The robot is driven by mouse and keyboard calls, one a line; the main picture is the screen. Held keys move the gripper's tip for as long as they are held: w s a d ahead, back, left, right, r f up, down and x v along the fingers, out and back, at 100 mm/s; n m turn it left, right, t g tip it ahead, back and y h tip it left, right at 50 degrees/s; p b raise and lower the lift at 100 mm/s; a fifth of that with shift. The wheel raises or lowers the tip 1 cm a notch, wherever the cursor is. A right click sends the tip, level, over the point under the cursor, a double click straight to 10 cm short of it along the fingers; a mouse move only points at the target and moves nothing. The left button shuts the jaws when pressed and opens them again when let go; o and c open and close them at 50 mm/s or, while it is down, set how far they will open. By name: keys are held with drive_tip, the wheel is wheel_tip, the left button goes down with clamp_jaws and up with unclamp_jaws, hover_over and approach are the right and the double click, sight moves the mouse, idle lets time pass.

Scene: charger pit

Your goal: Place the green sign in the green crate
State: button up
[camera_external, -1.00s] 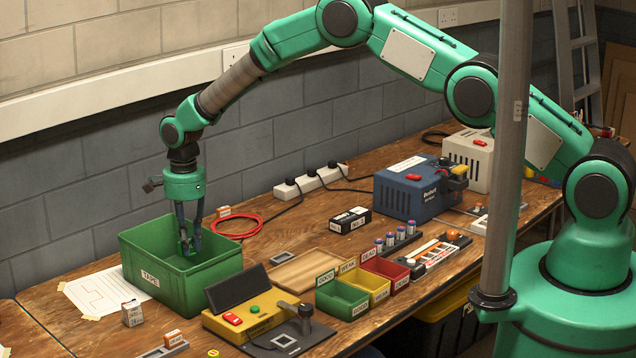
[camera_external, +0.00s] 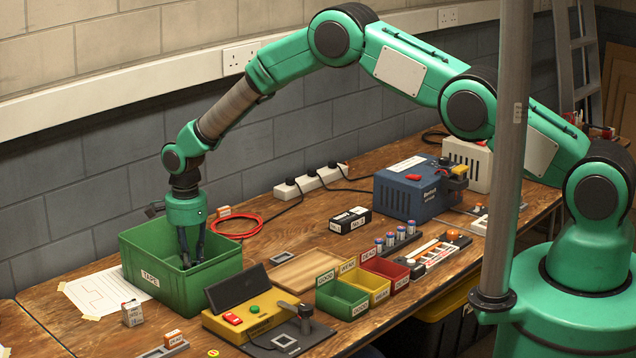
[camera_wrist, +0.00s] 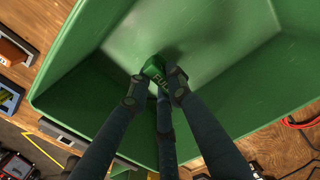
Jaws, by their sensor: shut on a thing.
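The green crate (camera_external: 205,289) with a TAPE label stands at the left of the bench. Its inside and walls fill most of the wrist view (camera_wrist: 225,35). My gripper (camera_external: 188,262) points down into the crate, its fingers below the rim. In the wrist view, my gripper (camera_wrist: 155,85) is shut on the green sign (camera_wrist: 154,70), which has light lettering on it. The sign is inside the crate's walls. I cannot tell whether it touches the floor. In the external view the crate's near wall hides the fingertips' lower surroundings.
A yellow control box (camera_external: 255,312) stands close to the crate's right front. Small green, yellow and red bins (camera_external: 341,300) are further right. A red cable coil (camera_external: 240,224) lies behind the crate. A paper sheet (camera_external: 95,291) lies left of it.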

sight(192, 263)
drive_tip(key=shift+f, duration=1.85)
drive_tip(key=shift+f, duration=0.2)
drive_tip(key=o, duration=1)
drive_tip(key=shift+c, duration=0.2)
drive_tip(key=shift+r, duration=0.15)
wheel_tip(192, 263, up, 12)
drive_tip(key=shift+r, duration=0.1)
drive_tip(key=shift+d, duration=0.1)
